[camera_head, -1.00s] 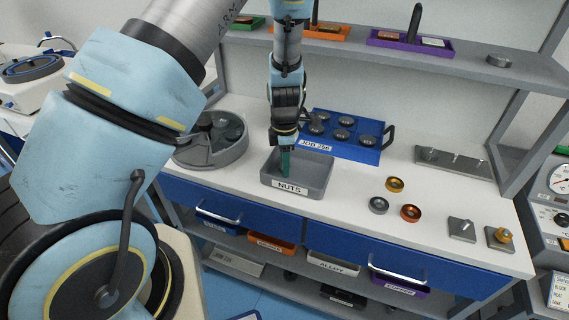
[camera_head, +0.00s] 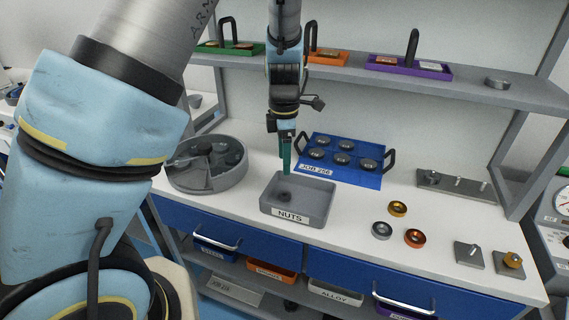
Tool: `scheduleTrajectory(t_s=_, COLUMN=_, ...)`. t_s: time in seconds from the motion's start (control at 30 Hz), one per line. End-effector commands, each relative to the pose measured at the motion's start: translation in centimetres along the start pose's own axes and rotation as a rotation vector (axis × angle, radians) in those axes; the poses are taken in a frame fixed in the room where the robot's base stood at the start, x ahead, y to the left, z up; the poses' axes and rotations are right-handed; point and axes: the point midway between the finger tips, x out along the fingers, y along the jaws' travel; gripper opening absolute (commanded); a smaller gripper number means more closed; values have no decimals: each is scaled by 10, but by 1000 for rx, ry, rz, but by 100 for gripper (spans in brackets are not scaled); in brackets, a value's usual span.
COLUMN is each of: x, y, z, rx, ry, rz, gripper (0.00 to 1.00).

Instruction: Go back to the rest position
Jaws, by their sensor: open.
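My gripper (camera_head: 286,158) has green fingers and points down, above the back part of the grey bin (camera_head: 322,208) labelled NUTS. It is open; no held object shows between the fingers. One dark nut (camera_head: 284,196) lies on the floor of the bin, below the gripper. My arm comes down from the top of the view, and its large light-blue links fill the left side.
A blue JOB 256 tray (camera_head: 366,180) holding several round pieces stands behind the bin. A round grey divided container (camera_head: 236,180) is at left. Three rings, including an orange one (camera_head: 414,237), and small plates lie at right. A shelf (camera_head: 470,86) with trays crosses above.

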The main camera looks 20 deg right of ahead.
Motion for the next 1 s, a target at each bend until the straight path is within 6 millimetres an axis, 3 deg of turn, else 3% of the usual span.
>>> scheduleTrajectory(t_s=0.33, x=0, y=0, z=0, rx=1, ry=0, rz=0, gripper=74)
scheduleTrajectory(t_s=0.47, x=-4, y=1, z=-14, rx=37, ry=-7, rz=-2, gripper=74)
scheduleTrajectory(t_s=0.57, x=-13, y=2, z=-44, rx=134, ry=-19, rz=-4, gripper=74)
scheduleTrajectory(t_s=0.73, x=-36, y=-9, z=-118, rx=425, ry=-42, rz=16, gripper=74)
scheduleTrajectory(t_s=1.0, x=-68, y=-54, z=-220, rx=953, ry=-7, rz=84, gripper=74)
